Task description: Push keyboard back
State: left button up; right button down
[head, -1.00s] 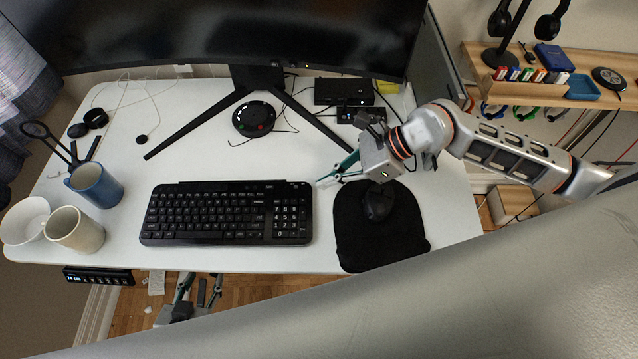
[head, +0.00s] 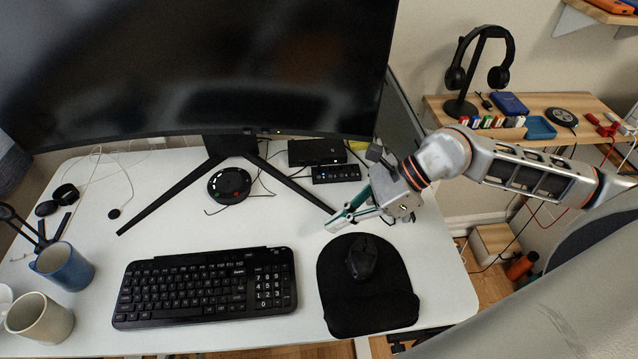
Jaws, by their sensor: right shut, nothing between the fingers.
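The black keyboard (head: 205,287) lies flat on the white desk (head: 160,225), left of the mouse pad and near the front edge. My right gripper (head: 331,227) is shut and empty, pointing left and down over the desk. It is behind and to the right of the keyboard's back right corner, clearly apart from it. My left gripper is out of view.
A black mouse (head: 361,258) rests on a black pad (head: 335,312) right of the keyboard. A monitor stand (head: 231,150) and round speaker-like disc (head: 229,185) stand behind. A blue mug (head: 66,268) and cream mug (head: 40,319) are at left. Space behind the keyboard is clear.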

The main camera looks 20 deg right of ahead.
aim_at(230, 286)
jog(key=k, duration=1)
